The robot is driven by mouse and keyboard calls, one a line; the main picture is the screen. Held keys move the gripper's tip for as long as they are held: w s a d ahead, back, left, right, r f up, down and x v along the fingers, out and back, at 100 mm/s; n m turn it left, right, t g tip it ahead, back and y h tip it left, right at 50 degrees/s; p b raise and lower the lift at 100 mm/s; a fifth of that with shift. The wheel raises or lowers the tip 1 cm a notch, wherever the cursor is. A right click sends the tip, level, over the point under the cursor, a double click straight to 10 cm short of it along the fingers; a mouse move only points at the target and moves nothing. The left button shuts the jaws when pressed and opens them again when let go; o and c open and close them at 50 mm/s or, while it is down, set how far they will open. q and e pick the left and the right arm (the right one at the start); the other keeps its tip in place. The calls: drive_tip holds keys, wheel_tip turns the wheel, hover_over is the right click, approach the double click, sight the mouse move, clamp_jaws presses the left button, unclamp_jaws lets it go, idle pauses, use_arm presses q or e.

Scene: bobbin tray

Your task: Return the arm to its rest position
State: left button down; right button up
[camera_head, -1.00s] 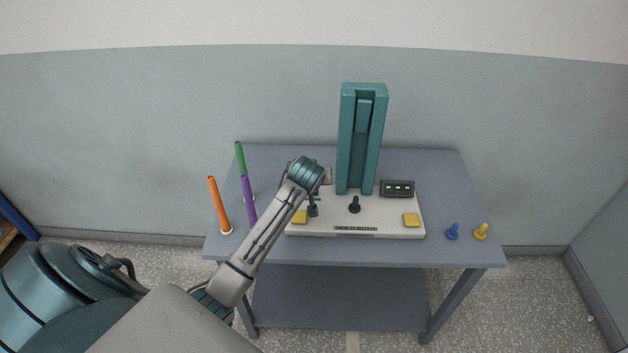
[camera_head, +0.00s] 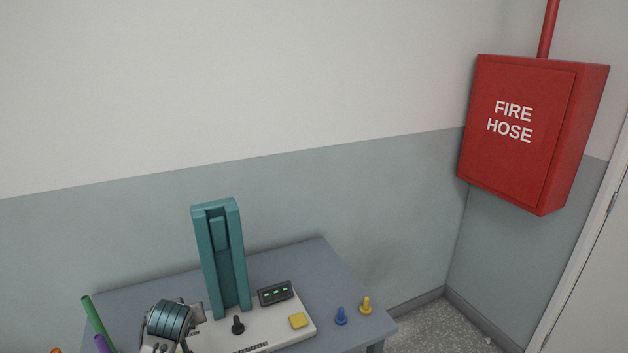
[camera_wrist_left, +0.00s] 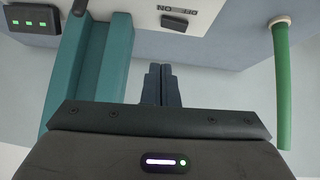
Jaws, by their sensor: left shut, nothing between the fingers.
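My left arm's teal wrist shows at the bottom left of the head view, in front of the white base of the machine (camera_head: 285,333) with the teal column (camera_head: 220,262). My left gripper (camera_wrist_left: 161,70) is in the middle of the wrist view, with its two dark fingers together and nothing between them. It is beside the teal column (camera_wrist_left: 112,55) and touches nothing that I can see. In the head view its fingers cannot be made out. My right gripper is in neither current view.
The grey table (camera_head: 335,276) carries a black knob (camera_head: 237,325), a yellow button (camera_head: 298,320), a display (camera_head: 275,292), a blue peg (camera_head: 341,316) and a yellow peg (camera_head: 366,305). A green rod (camera_head: 97,322) and a purple rod (camera_head: 102,344) stand left. A red fire hose box (camera_head: 520,135) hangs right.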

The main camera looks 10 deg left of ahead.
use_arm(q)
drive_tip(key=s+d+f+m+g+h, duration=0.15)
drive_tip(key=s+d, duration=0.25)
drive_tip(key=s, duration=0.8)
drive_tip(key=s+d+f+m+g, duration=0.1)
drive_tip(key=s+d+f+m, duration=0.2)
drive_tip(key=s, duration=0.8)
drive_tip(key=s+d+f+m+g+h, duration=0.1)
drive_tip(key=s+d+f+m+g, duration=0.2)
drive_tip(key=s, duration=0.9)
drive_tip(key=s+d+f+b+x, duration=0.1)
drive_tip(key=s+x, duration=0.2)
drive_tip(key=x, duration=1.3)
drive_tip(key=s+d+f+b+x, duration=0.1)
drive_tip(key=s+x, duration=0.3)
drive_tip(key=x, duration=1.2)
drive_tip(key=s+a+f+g+b, duration=0.1)
drive_tip(key=s+f+b, duration=0.1)
drive_tip(key=s+f, duration=1.6)
wheel_tip(320, 180, down, 2)
drive_tip(key=shift+s+a+f+n, duration=0.15)
drive_tip(key=shift+s+n, duration=0.25)
drive_tip(key=shift+n, duration=0.05)
use_arm(e)
drive_tip(key=f, duration=0.4)
drive_tip(key=shift+a+f, duration=0.15)
drive_tip(key=shift+a, duration=0.05)
use_arm(q)
drive_tip(key=shift+h, duration=0.25)
